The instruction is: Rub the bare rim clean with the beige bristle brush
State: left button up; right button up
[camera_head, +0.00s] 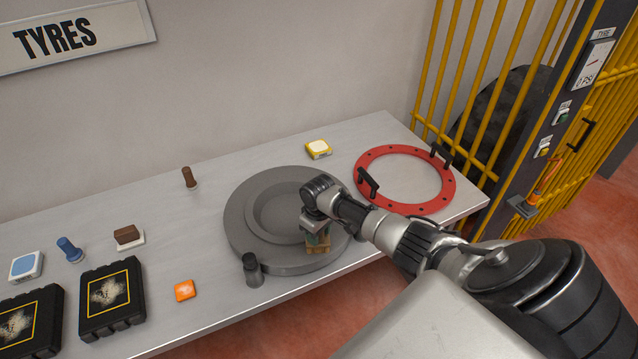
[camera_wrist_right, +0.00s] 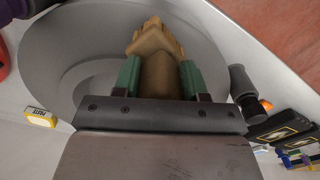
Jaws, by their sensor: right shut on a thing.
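The bare rim (camera_head: 245,225) is a grey round disc with a recessed centre, lying flat on the bench. It also fills much of the right wrist view (camera_wrist_right: 45,60). My right gripper (camera_head: 318,238) is over the near right part of the rim. It is shut on the beige bristle brush (camera_head: 318,249), whose tan body shows between the green fingers in the right wrist view (camera_wrist_right: 158,72). The brush is at or just above the rim's surface; I cannot tell whether it touches. My left gripper is not in view.
A dark grey cylinder (camera_head: 252,270) stands at the rim's near edge. A red ring with black handles (camera_head: 372,158) lies to the right. A yellow tin (camera_head: 318,149) sits behind. An orange block (camera_head: 185,291), black cases (camera_head: 88,318), brown brush (camera_head: 128,236) and blue-handled tool (camera_head: 70,249) are left.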

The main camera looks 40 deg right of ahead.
jog(key=shift+s+a+p, duration=0.1)
jog(key=shift+s+p, duration=0.25)
jog(key=shift+p, duration=0.1)
jog(key=shift+s+a+p, duration=0.1)
jog(key=shift+s+p, duration=0.45)
jog(key=shift+s, duration=0.1)
jog(key=shift+w, duration=0.1)
jog(key=shift+w+d+f+b, duration=0.1)
jog(key=shift+w+d+b, duration=0.1)
jog(key=shift+w+b, duration=0.7)
jog(key=shift+s, duration=0.1)
